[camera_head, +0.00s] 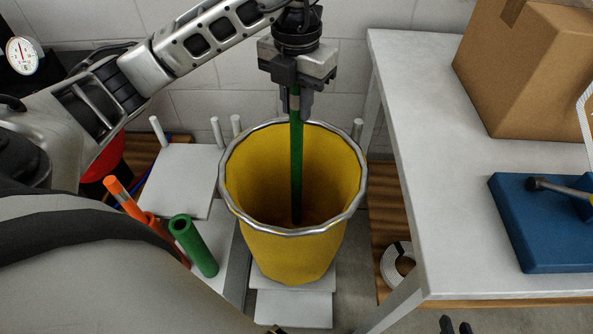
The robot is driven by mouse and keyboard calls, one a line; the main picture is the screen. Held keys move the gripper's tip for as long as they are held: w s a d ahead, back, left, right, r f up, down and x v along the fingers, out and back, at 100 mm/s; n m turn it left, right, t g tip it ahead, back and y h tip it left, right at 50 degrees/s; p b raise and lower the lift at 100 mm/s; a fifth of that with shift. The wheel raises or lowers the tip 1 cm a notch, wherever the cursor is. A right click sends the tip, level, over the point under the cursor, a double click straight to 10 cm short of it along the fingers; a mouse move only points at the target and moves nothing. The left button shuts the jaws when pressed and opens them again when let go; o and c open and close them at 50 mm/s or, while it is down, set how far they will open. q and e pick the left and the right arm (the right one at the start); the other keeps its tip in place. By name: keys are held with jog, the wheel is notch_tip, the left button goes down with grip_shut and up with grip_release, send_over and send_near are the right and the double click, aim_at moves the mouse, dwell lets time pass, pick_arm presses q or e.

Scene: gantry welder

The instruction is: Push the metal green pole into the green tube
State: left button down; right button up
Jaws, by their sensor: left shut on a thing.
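My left gripper (299,106) is at the top centre, pointing down above a yellow bin. It is shut on the upper part of the thin green metal pole (297,165). The pole hangs nearly upright inside the bin, its lower end near the bin's front inner wall; I cannot tell whether it touches. The green tube (195,247) stands left of the bin, tilted, its round open top facing up. It is apart from the pole. Two dark fingertips of my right gripper (456,326) show at the bottom edge, with a small gap between them.
An orange pole (125,198) in an orange tube (165,236) stands left of the green tube. A white table (450,230) at right carries a cardboard box (530,75) and a blue case (540,235).

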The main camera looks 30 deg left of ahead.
aim_at(297, 143)
pick_arm(q)
notch_tip(297, 143, down, 4)
jog(key=shift+f+b, duration=0.25)
jog(key=shift+b, duration=0.1)
notch_tip(297, 143, down, 5)
dwell(0.4)
jog(key=shift+f, duration=0.15)
jog(key=shift+f, duration=0.15)
jog(key=c, duration=1.3)
grip_release()
jog(key=shift+o, duration=0.2)
